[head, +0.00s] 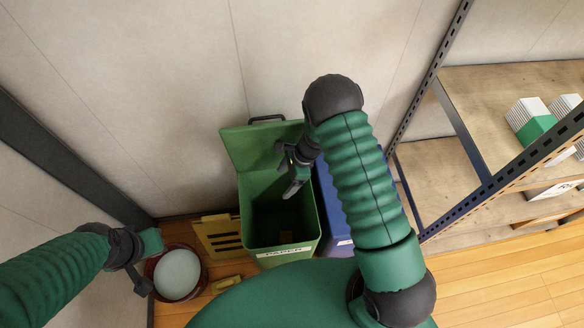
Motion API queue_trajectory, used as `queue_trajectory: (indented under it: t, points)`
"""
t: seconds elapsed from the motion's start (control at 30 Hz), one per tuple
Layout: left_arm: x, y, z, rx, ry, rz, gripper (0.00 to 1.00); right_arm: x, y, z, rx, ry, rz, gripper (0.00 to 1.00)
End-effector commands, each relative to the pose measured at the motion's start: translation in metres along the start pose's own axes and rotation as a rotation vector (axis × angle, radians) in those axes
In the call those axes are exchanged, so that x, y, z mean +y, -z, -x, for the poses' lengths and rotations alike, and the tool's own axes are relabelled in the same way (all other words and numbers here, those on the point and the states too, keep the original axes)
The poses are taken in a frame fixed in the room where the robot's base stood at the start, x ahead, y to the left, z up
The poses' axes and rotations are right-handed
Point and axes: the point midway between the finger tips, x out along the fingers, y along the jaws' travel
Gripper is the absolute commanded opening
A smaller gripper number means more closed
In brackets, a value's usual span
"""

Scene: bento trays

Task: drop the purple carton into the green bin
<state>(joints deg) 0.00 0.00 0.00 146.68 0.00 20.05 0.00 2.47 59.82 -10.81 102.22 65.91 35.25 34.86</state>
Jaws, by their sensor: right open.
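The green bin (246,222) stands against the wall with its lid swung up at the back and a label on its front. My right gripper (292,188) hangs over the bin's mouth, open, with nothing seen between its fingers. The inside of the bin is dark. A small brownish patch (286,237) shows low inside it, too unclear to name. I do not see a purple carton. My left gripper (146,268) is at the lower left, beside and partly over a round dark-red container; its jaws are not clear.
The round container (178,274) has a pale top. A yellow slotted panel (219,236) stands left of the green bin, and a small yellow piece (226,284) lies on the floor. A blue bin (327,205) is right of the green one. Shelving (478,122) with striped boxes stands at right.

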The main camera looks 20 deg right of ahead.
Motion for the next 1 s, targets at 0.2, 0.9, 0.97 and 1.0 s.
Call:
queue_trajectory:
  t: [0.2, 0.9, 0.97, 1.0]
  points:
    - [0.000, 0.002, 0.009, 0.000, 0.000, 0.000, 0.00, -0.001, -0.001, 0.058, 0.000, 0.002, -0.001, 0.81]
    - [0.000, 0.003, 0.013, 0.000, 0.000, 0.000, 0.00, 0.003, -0.005, 0.084, 0.010, -0.004, 0.047, 0.81]
    - [0.000, 0.004, 0.016, 0.000, 0.000, 0.000, 0.00, 0.011, -0.012, 0.098, 0.028, -0.011, 0.134, 0.81]
    - [0.000, 0.004, 0.018, 0.000, 0.000, 0.000, 0.00, 0.019, -0.018, 0.110, 0.047, -0.018, 0.221, 0.81]
